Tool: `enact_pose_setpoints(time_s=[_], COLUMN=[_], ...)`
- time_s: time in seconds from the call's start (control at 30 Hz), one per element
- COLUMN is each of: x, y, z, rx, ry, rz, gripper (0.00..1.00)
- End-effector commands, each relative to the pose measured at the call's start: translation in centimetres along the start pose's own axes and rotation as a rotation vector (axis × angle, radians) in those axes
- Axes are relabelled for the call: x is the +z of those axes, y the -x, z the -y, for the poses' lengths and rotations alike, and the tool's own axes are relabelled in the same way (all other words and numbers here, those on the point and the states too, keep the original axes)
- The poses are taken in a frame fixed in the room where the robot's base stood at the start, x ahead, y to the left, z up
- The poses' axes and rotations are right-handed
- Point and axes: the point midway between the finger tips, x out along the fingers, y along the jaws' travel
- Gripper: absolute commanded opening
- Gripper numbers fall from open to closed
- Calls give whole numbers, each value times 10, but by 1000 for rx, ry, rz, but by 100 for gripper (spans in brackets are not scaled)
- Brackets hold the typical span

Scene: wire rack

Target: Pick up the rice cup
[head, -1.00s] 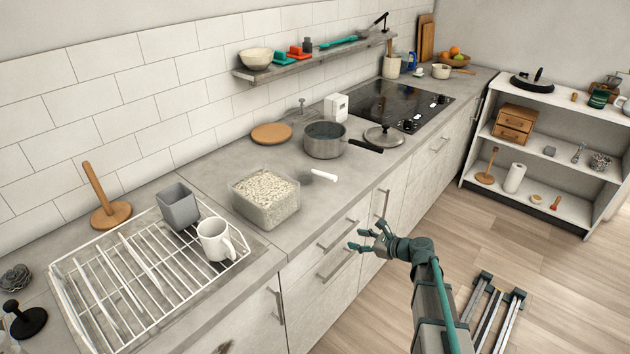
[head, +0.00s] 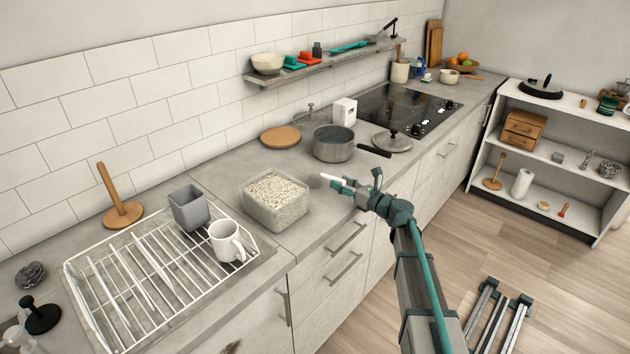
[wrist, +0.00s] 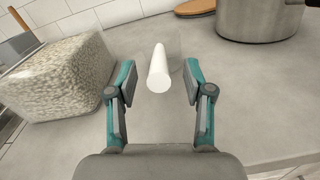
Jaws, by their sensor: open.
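The rice cup appears to be the piece with a white rod-like handle (head: 331,178) on the counter, right of the rice container. In the wrist view its white handle (wrist: 158,68) points toward me, and a faint see-through shape sits around its far end; the cup's outline is hard to make out. My gripper (head: 350,184) is open, low over the counter's front part. In the wrist view its fingers (wrist: 160,82) stand on either side of the handle, with gaps on both sides. Parts of the handle are hidden by the fingers in the head view.
A clear container full of rice (head: 276,200) stands close on the left. A pot lid (head: 392,142), dish rack (head: 160,275) and white mug (head: 226,242) are farther off.

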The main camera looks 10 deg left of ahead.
Motion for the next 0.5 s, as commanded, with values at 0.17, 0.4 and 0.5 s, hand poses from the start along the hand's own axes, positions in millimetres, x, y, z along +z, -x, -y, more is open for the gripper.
enact_pose_setpoints(time_s=[0.17, 0.4, 0.5], x=[1, 0, -2], y=[-20, -48, -50], z=[0, 0, -1], rx=[2, 1, 0], ry=[-1, 1, 1], rz=[-1, -1, -1], gripper=[52, 52, 52])
